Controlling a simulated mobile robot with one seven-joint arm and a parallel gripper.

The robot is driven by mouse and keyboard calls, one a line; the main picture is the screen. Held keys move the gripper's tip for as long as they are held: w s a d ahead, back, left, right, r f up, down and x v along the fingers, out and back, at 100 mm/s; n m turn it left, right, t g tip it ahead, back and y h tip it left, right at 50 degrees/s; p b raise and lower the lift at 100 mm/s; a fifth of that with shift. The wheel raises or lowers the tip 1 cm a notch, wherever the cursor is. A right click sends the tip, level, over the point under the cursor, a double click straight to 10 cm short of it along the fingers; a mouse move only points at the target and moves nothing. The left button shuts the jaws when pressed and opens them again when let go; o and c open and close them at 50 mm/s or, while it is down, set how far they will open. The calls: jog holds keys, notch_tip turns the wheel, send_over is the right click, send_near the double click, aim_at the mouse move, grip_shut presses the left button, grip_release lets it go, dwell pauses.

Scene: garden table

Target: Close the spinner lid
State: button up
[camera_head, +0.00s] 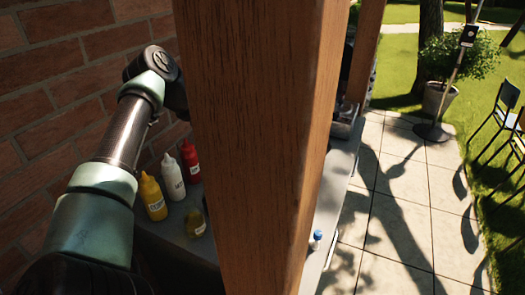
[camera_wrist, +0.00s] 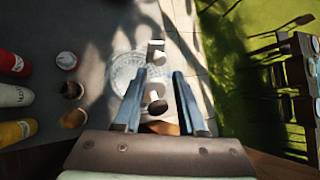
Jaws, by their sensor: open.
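In the wrist view, a clear round thing (camera_wrist: 122,72), which looks like the spinner's transparent body or lid, sits on the grey counter, partly behind my left finger. A pale block-like part (camera_wrist: 156,50) and a pale part with a dark round knob (camera_wrist: 157,103) show in line between my fingers; I cannot tell whether they belong to the spinner or how the lid stands. My gripper (camera_wrist: 159,76) is open, its two blue fingers apart on either side of these parts. I cannot tell whether it touches anything. In the head view the post hides my gripper and the spinner.
A thick wooden post (camera_head: 262,150) blocks the middle of the head view. Red (camera_head: 189,160), white (camera_head: 172,178) and yellow (camera_head: 152,198) bottles and a jar (camera_head: 195,222) stand on the counter left of it. A blue-topped shaker (camera_head: 316,240) stands right of it. Paving lies beyond.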

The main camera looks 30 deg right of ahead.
jog(key=b+v, duration=0.1)
jog(key=v, duration=0.6)
jog(key=shift+r, duration=0.1)
jog(key=shift+c, duration=0.2)
